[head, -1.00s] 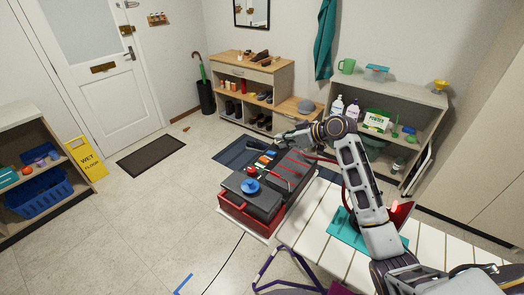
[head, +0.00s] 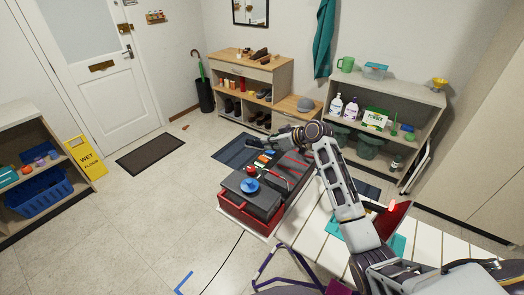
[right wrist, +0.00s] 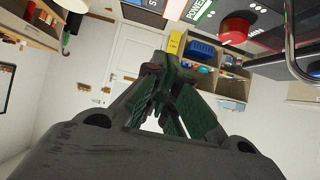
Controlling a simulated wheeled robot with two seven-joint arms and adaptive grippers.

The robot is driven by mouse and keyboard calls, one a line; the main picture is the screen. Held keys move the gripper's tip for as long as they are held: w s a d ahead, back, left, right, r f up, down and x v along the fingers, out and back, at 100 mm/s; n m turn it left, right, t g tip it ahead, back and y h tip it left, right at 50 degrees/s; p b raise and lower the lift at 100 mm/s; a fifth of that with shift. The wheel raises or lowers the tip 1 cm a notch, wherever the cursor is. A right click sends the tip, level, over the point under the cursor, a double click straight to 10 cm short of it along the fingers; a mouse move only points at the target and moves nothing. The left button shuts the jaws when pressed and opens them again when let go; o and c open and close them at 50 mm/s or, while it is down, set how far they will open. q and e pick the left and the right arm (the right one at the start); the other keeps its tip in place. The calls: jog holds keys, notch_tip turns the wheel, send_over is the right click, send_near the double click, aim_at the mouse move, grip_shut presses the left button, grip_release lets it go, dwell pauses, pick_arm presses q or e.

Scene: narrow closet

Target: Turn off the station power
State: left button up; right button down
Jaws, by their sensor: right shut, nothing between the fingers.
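In the right wrist view the red button (right wrist: 235,29) stands at the upper right, near a green "POWER" label (right wrist: 199,10). My right gripper (head: 252,144) is shut and empty, over the station's far side. In the right wrist view its fingertips (right wrist: 172,68) are apart from the button. My left gripper is out of view.
A white slatted bench (head: 310,232) lies right of the station, partly behind my right arm. A shelf (head: 385,85) with bottles and a shoe cabinet (head: 250,70) stand at the back. A black cable (head: 226,262) runs along the floor.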

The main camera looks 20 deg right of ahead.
aim_at(261, 157)
jog(key=x, duration=0.3)
jog(key=shift+r, duration=0.1)
jog(key=f, duration=0.1)
jog(key=f+p, duration=0.1)
jog(key=shift+w+a+f, duration=0.2)
jog(key=shift+a+f, duration=0.05)
jog(key=shift+f, duration=0.8)
jog(key=shift+w+f, duration=0.1)
jog(key=shift+w+a+f+b, duration=0.2)
jog(key=shift+w+f+b, duration=0.05)
jog(key=shift+f+b, duration=0.2)
jog(key=shift+r, duration=0.1)
jog(key=shift+s+d+p, duration=0.15)
jog(key=shift+s+p, duration=0.1)
jog(key=shift+p, duration=0.1)
